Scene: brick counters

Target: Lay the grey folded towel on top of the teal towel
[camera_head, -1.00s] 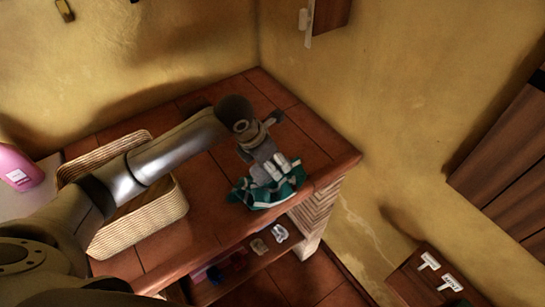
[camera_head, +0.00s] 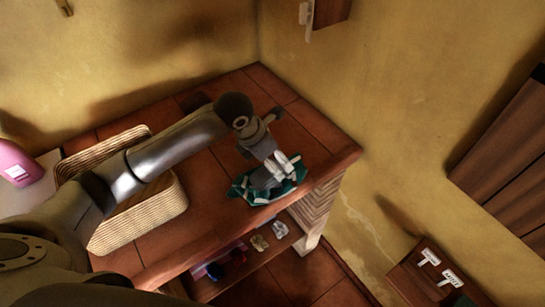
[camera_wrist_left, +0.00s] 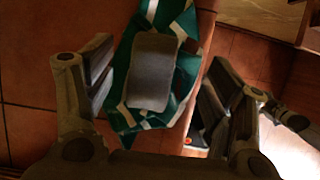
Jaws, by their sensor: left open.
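The teal towel (camera_head: 242,190) with white stripes lies near the front right corner of the tiled counter. It also shows in the left wrist view (camera_wrist_left: 186,62). The grey folded towel (camera_wrist_left: 152,72) lies on top of the teal towel, its edges well inside the teal cloth on most sides. In the head view it is a small grey patch (camera_head: 262,180), partly hidden by the fingers. My left gripper (camera_head: 280,168) points down over the towels. In the wrist view its fingers (camera_wrist_left: 160,85) stand apart on either side of the grey towel, not touching it. My right gripper is not in view.
A woven basket tray (camera_head: 150,215) stands on the counter under my left arm. A pink bottle (camera_head: 18,165) stands at the far left. The counter edge is close to the towels. A shelf below holds small items (camera_head: 259,242).

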